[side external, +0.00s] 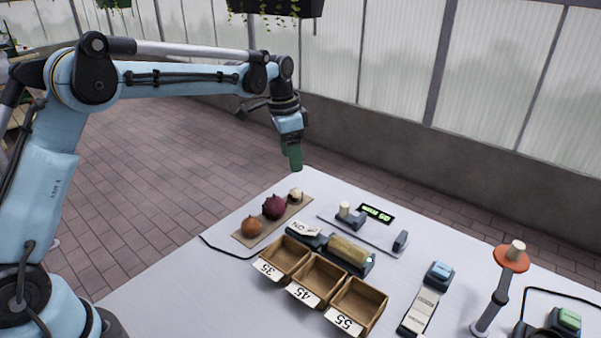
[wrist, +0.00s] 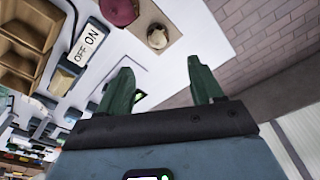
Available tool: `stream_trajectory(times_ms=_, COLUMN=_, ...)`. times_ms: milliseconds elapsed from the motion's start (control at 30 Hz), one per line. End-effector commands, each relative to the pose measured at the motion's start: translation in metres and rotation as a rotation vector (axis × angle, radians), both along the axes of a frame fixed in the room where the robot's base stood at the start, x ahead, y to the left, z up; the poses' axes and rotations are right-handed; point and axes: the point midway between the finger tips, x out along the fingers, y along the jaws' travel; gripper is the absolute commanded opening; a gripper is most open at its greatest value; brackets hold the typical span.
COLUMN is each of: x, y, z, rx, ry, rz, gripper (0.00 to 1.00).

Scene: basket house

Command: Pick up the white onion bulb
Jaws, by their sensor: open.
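The white onion bulb (side external: 295,195) sits at the far end of a brown board (side external: 245,237). A purple-red onion (side external: 274,207) and an orange-brown onion (side external: 251,226) stand in a row with it. In the wrist view the white bulb (wrist: 157,37) is near the top middle, beside the purple onion (wrist: 119,10). My gripper (side external: 294,165) hangs above the table's far edge, higher than the white bulb and apart from it. The two green fingers (wrist: 160,80) are spread with nothing between them.
Three wooden bins (side external: 318,282) labelled 35, 45 and 55 stand in front of the board. A roller device (side external: 348,252), an ON/OFF switch plate (wrist: 88,45) and a measuring slide with a green display (side external: 376,213) are to the right. An orange-topped stand (side external: 510,258) is further right.

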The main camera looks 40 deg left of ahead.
Motion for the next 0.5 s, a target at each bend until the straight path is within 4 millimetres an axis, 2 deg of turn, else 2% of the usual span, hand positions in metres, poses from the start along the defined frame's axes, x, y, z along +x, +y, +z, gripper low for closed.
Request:
stream_trajectory(times_ms=200, x=0.003, y=-0.003, z=-0.037, rx=0.0, ry=-0.001, rz=0.0, gripper=0.66)
stream_trajectory(times_ms=500, x=0.004, y=-0.004, z=-0.06, rx=0.0, ry=-0.001, rz=0.001, gripper=0.66)
